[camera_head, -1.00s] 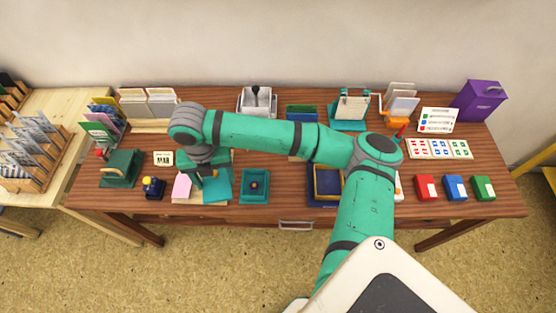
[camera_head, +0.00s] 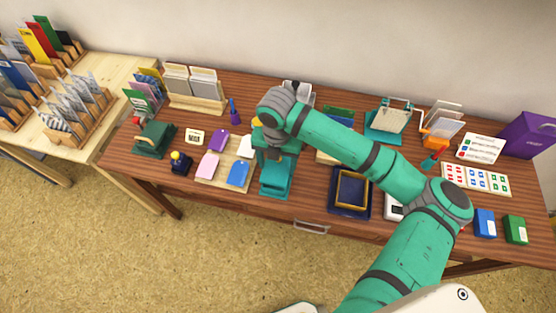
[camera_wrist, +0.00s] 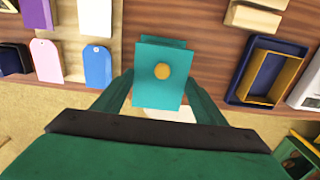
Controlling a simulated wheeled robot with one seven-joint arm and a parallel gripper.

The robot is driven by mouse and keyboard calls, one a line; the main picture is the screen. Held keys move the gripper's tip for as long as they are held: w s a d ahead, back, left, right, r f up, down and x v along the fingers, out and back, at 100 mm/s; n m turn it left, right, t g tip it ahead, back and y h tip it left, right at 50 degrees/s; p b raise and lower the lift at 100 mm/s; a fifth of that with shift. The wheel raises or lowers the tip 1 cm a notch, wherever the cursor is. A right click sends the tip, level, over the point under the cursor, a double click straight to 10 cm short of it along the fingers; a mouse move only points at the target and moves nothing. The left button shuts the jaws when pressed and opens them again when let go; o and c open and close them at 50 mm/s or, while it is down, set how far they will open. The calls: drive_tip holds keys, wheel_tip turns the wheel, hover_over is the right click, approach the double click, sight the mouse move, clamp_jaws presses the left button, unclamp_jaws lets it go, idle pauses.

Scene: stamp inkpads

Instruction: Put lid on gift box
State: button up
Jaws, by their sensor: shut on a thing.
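My gripper (camera_wrist: 160,100) is shut on the teal lid (camera_wrist: 160,92), a flat rectangle with a round orange spot, its fingers at the left and right sides. The teal gift box (camera_head: 275,191) stands on the table under my gripper in the head view, partly hidden by my wrist. In the wrist view a teal strip (camera_wrist: 163,41) shows past the lid's far edge, seemingly the box. The lid is over the box area; I cannot tell whether the two touch.
Left of the box a pale board (camera_head: 246,150) holds purple, pink, blue and white tags. To the right is a dark blue tray (camera_head: 336,207) with a gold-edged frame (camera_head: 352,190). Card holders stand along the back.

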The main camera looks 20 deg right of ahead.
sight(277, 167)
drive_tip(key=shift+f, duration=1.85)
drive_tip(key=shift+f, duration=0.45)
idle(1.0)
drive_tip(key=o, duration=1.4)
drive_tip(key=shift+o, duration=0.2)
drive_tip(key=shift+r, duration=3.5)
